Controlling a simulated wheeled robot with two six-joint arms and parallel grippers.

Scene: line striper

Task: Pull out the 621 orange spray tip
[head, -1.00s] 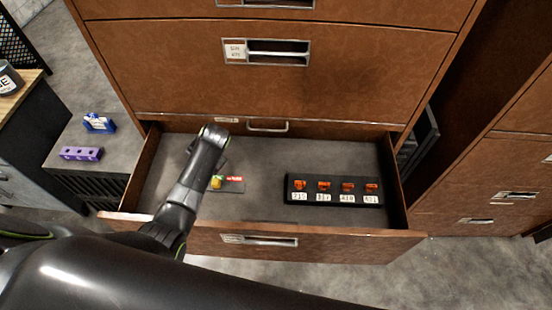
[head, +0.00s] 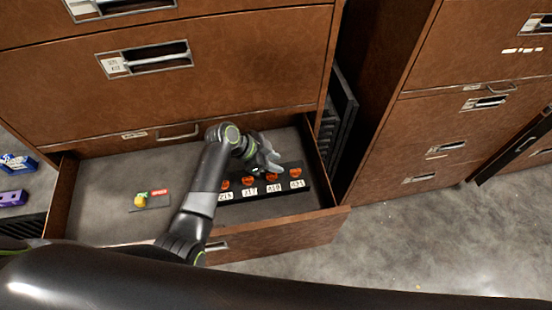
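Several orange spray tips stand in a row in a black rack (head: 315,199) at the right of the open drawer. Each has a white number label in front. The rightmost orange tip (head: 296,172) has a label (head: 298,184) that seems to read 621, though the print is small. My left gripper (head: 270,163) is over the back of the rack, just left of and behind that tip and close to the third tip (head: 273,177). I cannot tell whether its fingers touch anything or how far they are apart. My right gripper is not in view.
The open brown drawer (head: 100,190) has free floor on its left. A small plate (head: 152,202) with a yellow and a red item lies there. The drawer's right wall (head: 320,165) stands close beside the rack. Cabinet fronts rise behind and to the right.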

